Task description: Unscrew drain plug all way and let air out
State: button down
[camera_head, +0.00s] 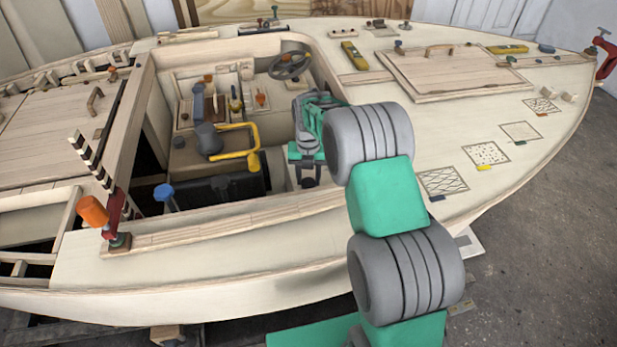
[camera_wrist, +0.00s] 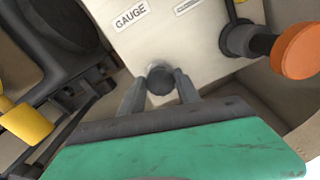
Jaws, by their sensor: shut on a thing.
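In the wrist view my gripper (camera_wrist: 159,88) has its two grey fingers on either side of a small dark round knob (camera_wrist: 159,79), which I take to be the drain plug. The fingers are shut on it. It sits at the lower edge of a pale panel (camera_wrist: 185,45) with a GAUGE label (camera_wrist: 131,14). In the head view my gripper (camera_head: 308,183) is down inside the cockpit, and my arm hides the plug there. I cannot tell how far the plug is turned out.
In the wrist view an orange knob (camera_wrist: 299,51) on a dark stem is at the right, and a yellow part (camera_wrist: 27,121) is at the left. In the head view a yellow handle (camera_head: 253,158) stands left of my gripper. A steering wheel (camera_head: 289,66) is behind it. The cockpit walls are close around.

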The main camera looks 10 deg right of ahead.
aim_at(308, 181)
jog(key=shift+s+f+n, duration=0.3)
jog(key=shift+f+n, duration=0.05)
jog(key=shift+n, duration=0.25)
jog(key=c, duration=1.3)
grip_release()
jog(key=o, duration=0.4)
jog(key=shift+w+r, duration=0.15)
jog(key=shift+w, duration=0.05)
jog(key=shift+o, duration=0.2)
jog(key=shift+r, duration=3.95)
